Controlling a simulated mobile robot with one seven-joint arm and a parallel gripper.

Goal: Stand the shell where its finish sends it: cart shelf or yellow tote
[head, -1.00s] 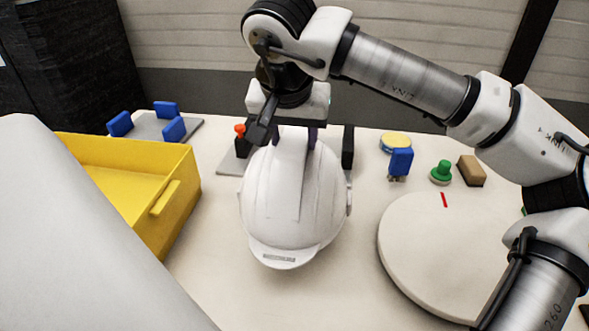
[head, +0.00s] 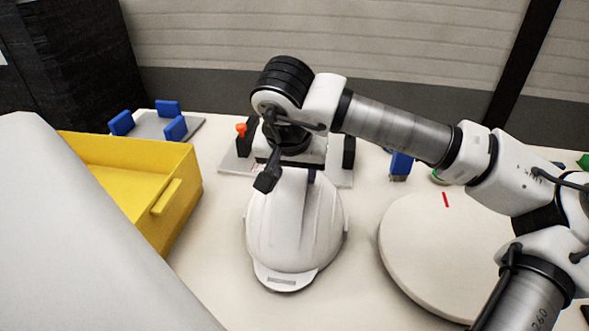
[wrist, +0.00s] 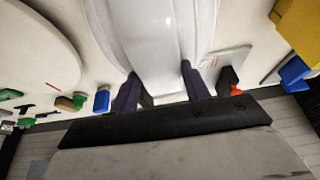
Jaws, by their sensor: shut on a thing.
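A white helmet shell (head: 295,225) is in the middle of the head view, its brim and a small grey label facing the near side. My gripper (head: 293,172) is over its far end and shut on it. In the wrist view my gripper (wrist: 160,90) has its two dark fingers on either side of the shell (wrist: 155,40). The wrist hides part of the shell's far end in the head view. The yellow tote (head: 130,180) stands at the left, open at the top. I cannot make out the cart shelf.
A grey plate with black posts (head: 235,160) and an orange knob lies behind the shell. A fixture with blue blocks (head: 160,125) is at the back left. A round pale disc (head: 440,255) with a red mark is at the right. Table between tote and shell is clear.

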